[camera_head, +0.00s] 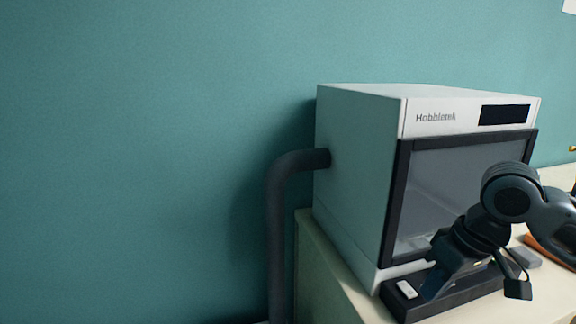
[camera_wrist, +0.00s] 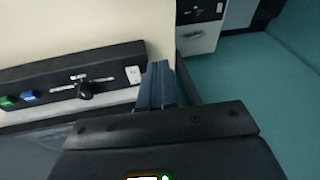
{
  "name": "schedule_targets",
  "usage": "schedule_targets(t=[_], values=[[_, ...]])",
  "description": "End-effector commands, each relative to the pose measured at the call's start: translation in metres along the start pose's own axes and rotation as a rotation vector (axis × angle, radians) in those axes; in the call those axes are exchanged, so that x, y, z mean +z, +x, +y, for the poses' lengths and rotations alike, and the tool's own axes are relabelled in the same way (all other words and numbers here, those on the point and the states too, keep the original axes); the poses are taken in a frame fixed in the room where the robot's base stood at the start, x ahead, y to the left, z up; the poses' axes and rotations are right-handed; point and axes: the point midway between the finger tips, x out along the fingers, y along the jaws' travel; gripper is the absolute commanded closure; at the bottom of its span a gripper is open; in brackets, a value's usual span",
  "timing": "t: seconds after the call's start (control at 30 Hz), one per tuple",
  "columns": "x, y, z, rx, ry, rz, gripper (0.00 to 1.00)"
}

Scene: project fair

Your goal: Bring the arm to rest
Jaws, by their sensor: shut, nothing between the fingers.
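My arm reaches in from the right in the head view, bent in front of the machine. My gripper (camera_head: 431,291) points down over the left part of the machine's black control panel (camera_head: 458,306). In the wrist view the two blue-grey fingers of my gripper (camera_wrist: 156,68) are together, with nothing between them. They lie close to the panel's white rocker switch (camera_wrist: 133,74); I cannot tell whether they touch anything.
A white box-shaped machine (camera_head: 358,180) labelled Hobbletek, with a dark front window, stands on a pale bench (camera_head: 335,285). A dark pipe (camera_head: 278,220) leaves its left side. The panel has a black knob (camera_wrist: 86,90), plus green and blue buttons. A teal wall (camera_head: 150,150) is behind.

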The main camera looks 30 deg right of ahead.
Motion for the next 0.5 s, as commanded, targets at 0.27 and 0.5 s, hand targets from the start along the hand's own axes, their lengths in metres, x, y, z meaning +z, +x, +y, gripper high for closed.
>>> schedule_targets(t=[0.27, 0.5], values=[[-0.066, -0.002, -0.095, -0.216, -0.068, 0.268, 1.00], [-0.120, -0.028, -0.199, -0.484, -0.063, 0.592, 1.00]])
